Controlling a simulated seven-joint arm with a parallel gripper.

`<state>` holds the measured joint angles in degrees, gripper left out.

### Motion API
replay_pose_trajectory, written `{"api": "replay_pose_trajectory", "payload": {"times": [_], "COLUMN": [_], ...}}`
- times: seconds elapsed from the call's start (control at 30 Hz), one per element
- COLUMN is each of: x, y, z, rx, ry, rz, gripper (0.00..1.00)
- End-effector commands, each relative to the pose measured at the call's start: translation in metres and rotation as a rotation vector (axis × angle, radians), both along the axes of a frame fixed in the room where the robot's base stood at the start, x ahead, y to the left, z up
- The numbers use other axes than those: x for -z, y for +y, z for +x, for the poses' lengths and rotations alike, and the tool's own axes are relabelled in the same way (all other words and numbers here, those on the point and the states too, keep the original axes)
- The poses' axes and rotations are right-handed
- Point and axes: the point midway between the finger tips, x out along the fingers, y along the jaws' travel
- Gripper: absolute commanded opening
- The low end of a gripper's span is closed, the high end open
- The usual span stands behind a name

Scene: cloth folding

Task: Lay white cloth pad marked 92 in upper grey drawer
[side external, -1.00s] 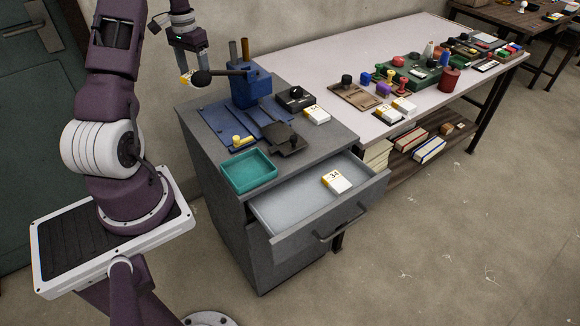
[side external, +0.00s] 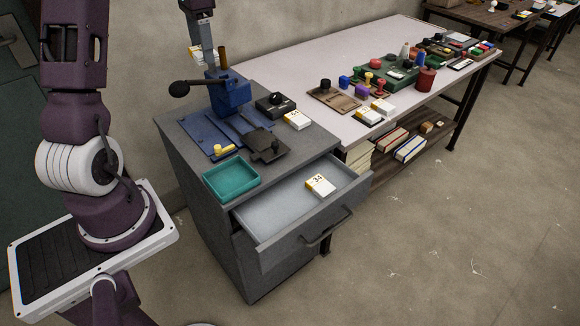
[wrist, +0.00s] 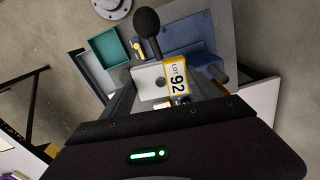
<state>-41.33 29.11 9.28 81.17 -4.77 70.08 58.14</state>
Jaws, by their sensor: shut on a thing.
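The upper grey drawer (side external: 262,218) is pulled open at the cabinet's front. A white and yellow pad marked 34 (side external: 320,186) lies in its right part. The drawer's left part is bare.
The blue press (side external: 232,93) with a black-knobbed lever (side external: 180,89) stands on the cabinet top. A teal tray (side external: 231,178), a black stamp plate (side external: 266,145) and another pad (side external: 297,120) lie there too. The white table (side external: 330,60) with stamps adjoins on the right.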

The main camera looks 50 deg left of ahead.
Motion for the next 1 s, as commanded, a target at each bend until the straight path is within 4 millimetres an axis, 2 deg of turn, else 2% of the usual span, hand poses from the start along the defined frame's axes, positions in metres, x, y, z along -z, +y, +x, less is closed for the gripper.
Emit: {"api": "replay_pose_trajectory", "payload": {"times": [0.13,0.3,0.5,0.6,0.8,0.87,1.0], "x": [-0.001,-0.004,-0.006,-0.007,-0.007,-0.007,0.016], "y": [-0.07,-0.152,-0.222,-0.246,-0.281,-0.29,-0.291], "z": [0.022,0.031,0.025,0.02,0.008,0.005,0.004], "rx": [0.309,0.698,1.052,1.186,1.39,1.443,1.454], "ry": [-0.002,-0.001,0.0,0.0,0.0,0.001,0.002], "rz": [0.0,0.001,0.002,0.001,0.001,0.0,-0.004], "gripper": [0.25,0.25,0.25,0.25,0.25,0.25,0.25]}}
